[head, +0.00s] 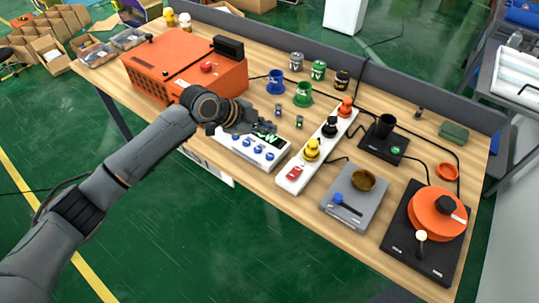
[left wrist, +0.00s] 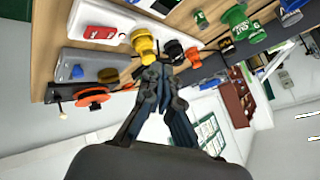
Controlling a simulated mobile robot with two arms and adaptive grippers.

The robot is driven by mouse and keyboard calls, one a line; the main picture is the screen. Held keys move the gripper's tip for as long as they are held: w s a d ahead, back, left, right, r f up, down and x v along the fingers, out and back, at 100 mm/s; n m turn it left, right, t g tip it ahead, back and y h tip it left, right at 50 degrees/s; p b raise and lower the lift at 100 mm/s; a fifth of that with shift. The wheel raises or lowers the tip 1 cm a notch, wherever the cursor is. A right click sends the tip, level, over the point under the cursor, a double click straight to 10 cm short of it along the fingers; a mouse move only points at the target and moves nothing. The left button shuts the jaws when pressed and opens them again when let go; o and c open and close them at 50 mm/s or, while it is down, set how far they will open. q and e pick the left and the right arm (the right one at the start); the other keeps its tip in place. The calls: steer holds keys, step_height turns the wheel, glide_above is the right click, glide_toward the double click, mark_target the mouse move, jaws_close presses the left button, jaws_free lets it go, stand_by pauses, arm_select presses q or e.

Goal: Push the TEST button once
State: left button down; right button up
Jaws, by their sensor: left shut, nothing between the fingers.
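A white panel box (head: 225,139) with a lit green display (head: 266,139) and several blue knobs or buttons (head: 246,143) stands on the table near its front edge. I cannot read a TEST label on any button. My left gripper (head: 268,126) is shut and empty, over the back of the panel box beside its display, hiding part of it. I cannot tell whether it touches the box. In the left wrist view its closed fingers (left wrist: 160,75) point toward the table devices. My right gripper is not in view.
An orange machine (head: 185,68) with a red button stands behind the left arm. A white power strip (head: 290,184) with yellow, black and orange plugs lies right of the panel box. A grey box (head: 352,212) and an orange-wheeled device (head: 437,212) stand further right. Blue and green cups (head: 303,95) stand behind.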

arm_select(q)
steer(key=shift+w+a+r, duration=0.1)
steer(key=shift+w+r, duration=0.05)
steer(key=shift+r, duration=0.05)
steer(key=shift+f, duration=0.1)
steer(key=b, duration=0.6)
glide_above(267, 157)
step_height(267, 157, down, 8)
steer(key=shift+r, duration=0.2)
steer(key=shift+f, duration=0.5)
steer(key=shift+b, duration=0.3)
stand_by(0.4)
steer(key=shift+f, duration=0.4)
